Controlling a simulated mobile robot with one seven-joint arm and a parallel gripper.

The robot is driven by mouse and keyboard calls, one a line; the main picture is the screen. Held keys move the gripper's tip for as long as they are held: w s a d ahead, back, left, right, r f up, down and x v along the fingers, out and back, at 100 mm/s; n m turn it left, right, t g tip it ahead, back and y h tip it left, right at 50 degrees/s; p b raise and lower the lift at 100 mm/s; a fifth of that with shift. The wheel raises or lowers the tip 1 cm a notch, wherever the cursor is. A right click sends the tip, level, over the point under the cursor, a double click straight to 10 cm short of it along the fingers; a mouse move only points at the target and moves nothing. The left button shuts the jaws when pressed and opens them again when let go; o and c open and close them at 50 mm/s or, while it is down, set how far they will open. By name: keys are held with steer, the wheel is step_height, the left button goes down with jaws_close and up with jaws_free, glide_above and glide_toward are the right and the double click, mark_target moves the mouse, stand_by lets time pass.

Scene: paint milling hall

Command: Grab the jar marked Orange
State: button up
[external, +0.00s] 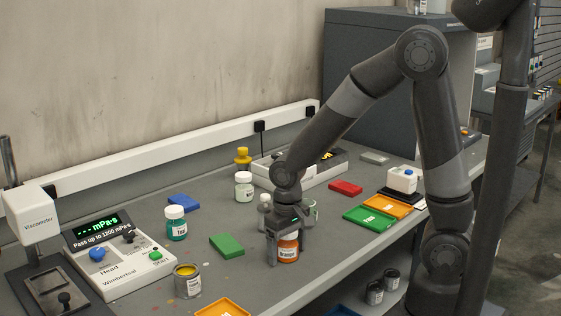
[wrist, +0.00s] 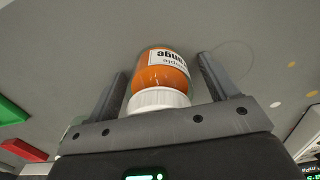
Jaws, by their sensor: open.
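The orange jar (external: 287,249) stands upright on the grey bench near its front edge, with a white label that reads Orange. In the wrist view the jar (wrist: 162,75) shows its orange body, part of its label and its white lid. My gripper (external: 284,252) is down at the jar. Its two fingers (wrist: 160,85) are open, one on each side of the jar, with a visible gap on both sides. In the external view a finger hides part of the jar.
Pale jars (external: 265,212) stand just behind my gripper. A teal jar (external: 176,224), an open yellow tin (external: 187,281) and a green block (external: 227,245) are to the left. Green (external: 369,216) and orange trays (external: 388,204) lie to the right. The bench's front edge is close.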

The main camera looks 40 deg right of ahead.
steer(key=shift+c, duration=0.3)
steer(key=c, duration=1.1)
